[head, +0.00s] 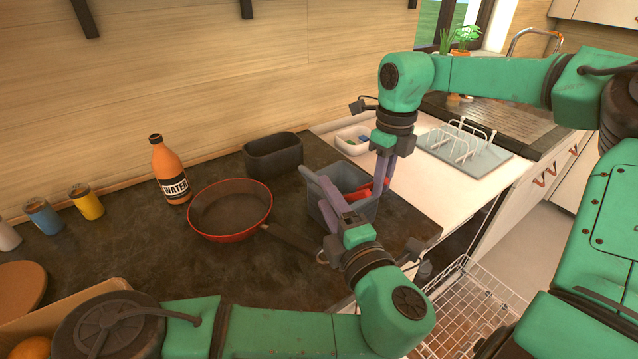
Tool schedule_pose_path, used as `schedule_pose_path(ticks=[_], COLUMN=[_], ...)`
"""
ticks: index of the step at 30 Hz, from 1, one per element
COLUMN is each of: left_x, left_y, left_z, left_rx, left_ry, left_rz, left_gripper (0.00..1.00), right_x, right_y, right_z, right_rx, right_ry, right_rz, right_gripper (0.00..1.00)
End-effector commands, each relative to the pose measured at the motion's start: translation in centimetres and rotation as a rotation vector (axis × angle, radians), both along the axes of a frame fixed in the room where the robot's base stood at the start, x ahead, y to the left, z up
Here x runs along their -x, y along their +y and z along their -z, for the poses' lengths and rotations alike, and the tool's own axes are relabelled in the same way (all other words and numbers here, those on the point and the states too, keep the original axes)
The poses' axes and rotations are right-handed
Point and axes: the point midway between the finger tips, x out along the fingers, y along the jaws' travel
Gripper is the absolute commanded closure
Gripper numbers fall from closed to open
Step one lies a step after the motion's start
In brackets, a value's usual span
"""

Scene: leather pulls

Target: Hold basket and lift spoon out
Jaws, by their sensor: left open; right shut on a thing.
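A small grey-blue basket (368,209) stands on the dark countertop near its right end. A red piece, which looks like part of the spoon (366,192), shows inside it by the right wall. My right gripper (381,188) points down at the basket's right side and is shut on the red spoon; its fingers hide part of it. My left gripper (326,194) is open at the basket's near left side, its fingers over the near left wall. I cannot tell whether they touch it. The spoon's lower end is hidden.
A red-rimmed pan (230,232) lies left of the basket, its handle pointing towards my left gripper. A black bin (273,155) stands behind, an orange water bottle (169,172) and several cans to the left. A white dish rack (464,147) is on the right counter. An open dishwasher rack (470,310) sits below.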

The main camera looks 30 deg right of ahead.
Motion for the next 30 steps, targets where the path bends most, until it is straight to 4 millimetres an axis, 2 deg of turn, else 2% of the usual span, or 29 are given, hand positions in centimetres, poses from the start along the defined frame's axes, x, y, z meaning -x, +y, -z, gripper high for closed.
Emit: schedule_pose_path(ticks=[3,7,11,17,18,22,30], left_x=[-2.8,-5.0,-6.0,-6.1,-6.1,-6.1,-6.0], left_y=[-0.4,-0.7,-0.9,-0.9,-0.9,-0.9,-0.9], left_z=[-0.1,-0.1,0.0,0.0,0.0,0.0,0.0], left_rx=[0.001,0.002,0.002,0.002,0.002,0.002,0.002], left_ry=[-0.002,-0.001,0.000,0.000,-0.001,0.000,0.000], left_rz=[-0.004,-0.002,0.001,0.001,0.001,0.001,0.001], left_gripper=[0.45,0.45,0.45,0.45,0.49,0.99,1.00], right_x=[0.0,0.0,0.0,0.0,0.0,0.0,0.0], right_y=[0.0,0.0,0.0,0.0,0.0,0.0,0.0], right_z=[0.0,0.0,0.0,0.0,0.0,0.0,0.0], right_rx=[0.000,0.000,0.000,0.000,0.000,0.000,0.000], right_ry=[-0.001,-0.001,-0.001,-0.001,-0.001,-0.001,-0.002], right_rz=[0.000,0.000,0.000,0.000,0.000,0.000,0.000], right_gripper=[1.00,1.00,1.00,1.00,1.00,1.00,1.00])
